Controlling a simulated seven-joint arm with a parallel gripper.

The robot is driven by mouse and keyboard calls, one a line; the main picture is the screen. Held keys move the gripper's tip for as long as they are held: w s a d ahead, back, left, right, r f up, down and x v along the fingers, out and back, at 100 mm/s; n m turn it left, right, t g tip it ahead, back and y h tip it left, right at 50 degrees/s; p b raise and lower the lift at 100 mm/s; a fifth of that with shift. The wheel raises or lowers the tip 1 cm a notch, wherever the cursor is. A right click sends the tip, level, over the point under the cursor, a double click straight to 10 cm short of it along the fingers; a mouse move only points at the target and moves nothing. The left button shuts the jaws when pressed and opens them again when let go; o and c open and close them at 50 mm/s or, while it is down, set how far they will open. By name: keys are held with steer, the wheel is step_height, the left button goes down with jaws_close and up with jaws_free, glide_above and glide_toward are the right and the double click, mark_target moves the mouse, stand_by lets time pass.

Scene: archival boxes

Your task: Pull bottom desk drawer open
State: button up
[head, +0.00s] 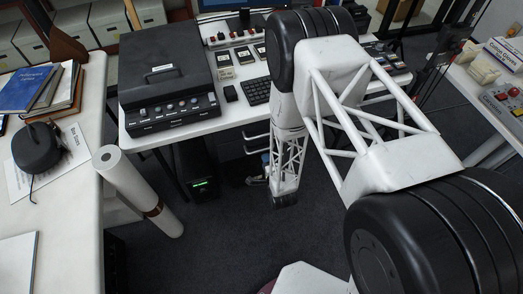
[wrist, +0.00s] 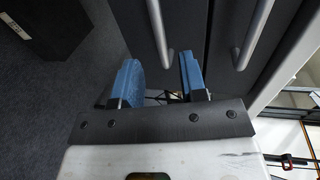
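The bottom drawer (wrist: 185,25) is a dark grey front in the wrist view, with a silver bar handle (wrist: 160,30). A second dark front (wrist: 228,25) with a similar handle (wrist: 250,38) lies to its right, nearer the white desk edge. My gripper (wrist: 158,68) has two blue fingers, spread apart. The end of the bottom drawer's handle shows between them; I cannot tell whether either finger touches it. In the head view my gripper (head: 265,160) is small, low beside the drawer handles (head: 256,142), and partly hidden by my arm. Both fronts look closed in the wrist view.
A black computer tower (head: 197,165) stands left of the drawers. A white paper roll (head: 140,192) leans by the left table. Dark carpet (head: 225,235) in front is clear.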

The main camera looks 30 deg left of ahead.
mark_target(261, 150)
steer(key=shift+x, duration=3.7)
steer(key=shift+r, duration=0.1)
jaws_close()
